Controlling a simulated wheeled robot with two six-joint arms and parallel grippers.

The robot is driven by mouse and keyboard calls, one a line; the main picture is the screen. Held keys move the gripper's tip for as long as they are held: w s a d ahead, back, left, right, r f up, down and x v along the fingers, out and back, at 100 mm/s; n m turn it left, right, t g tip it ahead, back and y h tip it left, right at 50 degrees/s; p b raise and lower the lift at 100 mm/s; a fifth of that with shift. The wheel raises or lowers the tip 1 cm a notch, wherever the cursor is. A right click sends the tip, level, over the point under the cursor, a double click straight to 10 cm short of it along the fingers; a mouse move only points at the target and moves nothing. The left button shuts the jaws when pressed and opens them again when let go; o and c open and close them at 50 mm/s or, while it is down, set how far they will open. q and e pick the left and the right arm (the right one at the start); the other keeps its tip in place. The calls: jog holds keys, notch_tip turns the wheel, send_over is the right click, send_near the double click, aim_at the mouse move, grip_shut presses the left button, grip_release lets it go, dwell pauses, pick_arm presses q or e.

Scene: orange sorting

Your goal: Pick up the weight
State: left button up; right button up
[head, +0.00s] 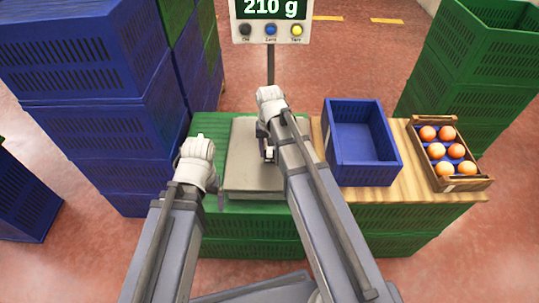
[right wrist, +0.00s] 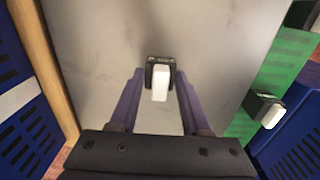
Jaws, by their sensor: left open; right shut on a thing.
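The weight (right wrist: 160,82), a small dark block with a white front part, sits between the fingertips of my right gripper (right wrist: 158,74) in the right wrist view. The gripper is shut on it, over the grey scale plate (right wrist: 215,35). In the head view my right gripper (head: 266,143) is over the scale plate (head: 243,183), and the arm hides most of the weight. The scale display (head: 272,8) reads 210 g. My left gripper (head: 205,180) is open at the left edge of the scale, its fingers mostly hidden by its wrist.
An empty blue crate (head: 333,140) stands right of the scale on a wooden board (head: 405,150). A wooden crate (head: 474,184) with several oranges is at the far right. Stacked blue crates (head: 105,130) rise at left. A dark and white piece (right wrist: 268,110) shows over green at right.

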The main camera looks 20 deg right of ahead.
aim_at(269, 149)
grip_shut()
jog(key=shift+r, duration=0.1)
notch_tip(269, 149, up, 10)
jog(key=p, duration=1)
